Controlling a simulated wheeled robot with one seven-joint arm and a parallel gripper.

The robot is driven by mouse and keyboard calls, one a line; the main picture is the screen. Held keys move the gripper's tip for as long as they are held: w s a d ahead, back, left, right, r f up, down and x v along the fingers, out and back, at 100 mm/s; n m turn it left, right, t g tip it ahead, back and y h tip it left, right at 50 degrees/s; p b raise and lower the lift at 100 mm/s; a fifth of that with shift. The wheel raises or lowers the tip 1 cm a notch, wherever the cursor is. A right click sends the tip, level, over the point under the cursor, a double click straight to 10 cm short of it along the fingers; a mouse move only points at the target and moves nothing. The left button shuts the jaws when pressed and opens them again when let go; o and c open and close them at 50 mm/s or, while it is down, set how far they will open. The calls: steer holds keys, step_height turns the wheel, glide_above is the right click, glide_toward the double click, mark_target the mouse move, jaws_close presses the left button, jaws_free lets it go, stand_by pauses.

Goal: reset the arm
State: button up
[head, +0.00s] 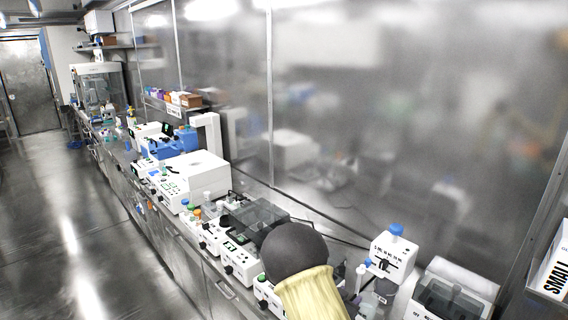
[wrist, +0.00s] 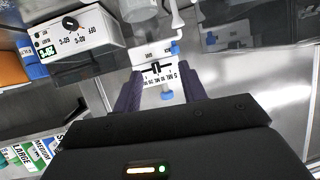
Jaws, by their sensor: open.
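My gripper (wrist: 160,78) shows in the wrist view with its two dark fingers spread apart. Nothing is held between them. Behind the gap is a small white device with a black slider and printed scale (wrist: 158,73), apart from the fingers as far as I can tell. In the head view my arm, with a dark rounded joint and a pale yellow link, reaches over the bench at the bottom centre. My gripper cannot be made out clearly there. A white box with a blue knob (head: 393,255) stands right of my arm.
A long bench carries several white instruments (head: 195,175) along a steel wall (head: 400,100). A box labelled SMALL (head: 552,265) is at the right edge. A white dial unit (wrist: 78,32) is at upper left in the wrist view. The floor (head: 60,230) on the left is clear.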

steer(key=s+a+r+n+g+y, duration=0.1)
steer(key=s+r+n+g+y, duration=0.1)
steer(key=s, duration=0.6)
steer(key=s+a+r+n+g+y, duration=0.1)
steer(key=s+r+n+g+y, duration=0.2)
steer(key=s+r, duration=0.2)
steer(key=s+a+r+n+g+y, duration=0.1)
steer(key=s+r+n+g+y, duration=0.1)
steer(key=s, duration=0.9)
steer(key=shift+s+a+r+n+g+y, duration=0.3)
steer(key=shift+s+a+r+n+y, duration=0.1)
steer(key=shift+r+n+y, duration=0.4)
